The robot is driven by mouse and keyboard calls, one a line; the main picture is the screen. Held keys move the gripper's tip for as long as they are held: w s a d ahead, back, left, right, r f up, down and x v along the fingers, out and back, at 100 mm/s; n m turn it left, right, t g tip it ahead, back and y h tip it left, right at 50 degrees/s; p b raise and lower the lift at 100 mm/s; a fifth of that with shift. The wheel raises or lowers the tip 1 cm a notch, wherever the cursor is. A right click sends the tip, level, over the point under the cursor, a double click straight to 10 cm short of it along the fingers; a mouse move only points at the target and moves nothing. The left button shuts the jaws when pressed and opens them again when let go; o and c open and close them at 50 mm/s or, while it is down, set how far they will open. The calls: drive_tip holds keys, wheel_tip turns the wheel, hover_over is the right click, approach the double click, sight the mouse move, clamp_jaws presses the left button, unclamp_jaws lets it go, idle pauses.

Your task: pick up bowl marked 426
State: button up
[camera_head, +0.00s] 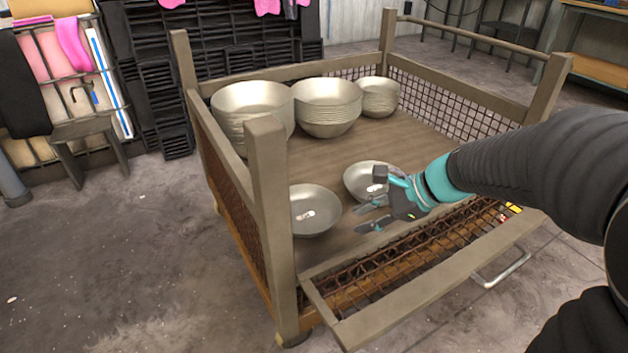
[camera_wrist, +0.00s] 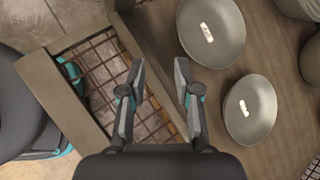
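Two single grey metal bowls lie near the open front of the crate. The left bowl (camera_head: 313,211) has a small white label inside; in the wrist view it is the upper bowl (camera_wrist: 211,32). The right bowl (camera_head: 364,180) is partly hidden by my gripper in the head view; in the wrist view it is the bowl (camera_wrist: 250,108) at right, also labelled. The label numbers are too small to read. My gripper (camera_head: 366,218) is open and empty, above the crate's front edge; its fingers (camera_wrist: 158,72) are apart and beside both bowls, touching neither.
The crate (camera_head: 268,200) has corner posts, mesh sides and a lowered front gate (camera_head: 440,285). Stacks of bowls stand at the back: left (camera_head: 252,105), middle (camera_head: 327,105) and right (camera_head: 379,98). The crate floor (camera_head: 400,145) between is clear.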

drive_tip(key=w+f+m+t+y+b, duration=0.1)
drive_tip(key=w+f+m+y, duration=0.2)
drive_tip(key=w+f+m, duration=0.35)
drive_tip(key=m+t+y+b, duration=0.1)
drive_tip(key=m+t+b, duration=0.15)
drive_tip(key=m, duration=0.55)
approach(329, 195)
drive_tip(key=shift+t, duration=0.35)
drive_tip(key=s+d, duration=0.1)
drive_tip(key=s+d+r+p, duration=0.1)
drive_tip(key=shift+s+d+r, duration=0.15)
drive_tip(key=shift+s+d, duration=0.2)
drive_tip(key=shift+s, duration=0.05)
drive_tip(key=shift+w+a+f, duration=0.15)
drive_tip(key=shift+w+f, duration=0.05)
drive_tip(key=b+x, duration=0.1)
drive_tip(key=x, duration=0.7)
drive_tip(key=shift+w+b+x, duration=0.25)
drive_tip(key=shift+b+x, duration=0.25)
drive_tip(key=shift+x, duration=2.2)
drive_tip(key=shift+d, duration=0.2)
clamp_jaws()
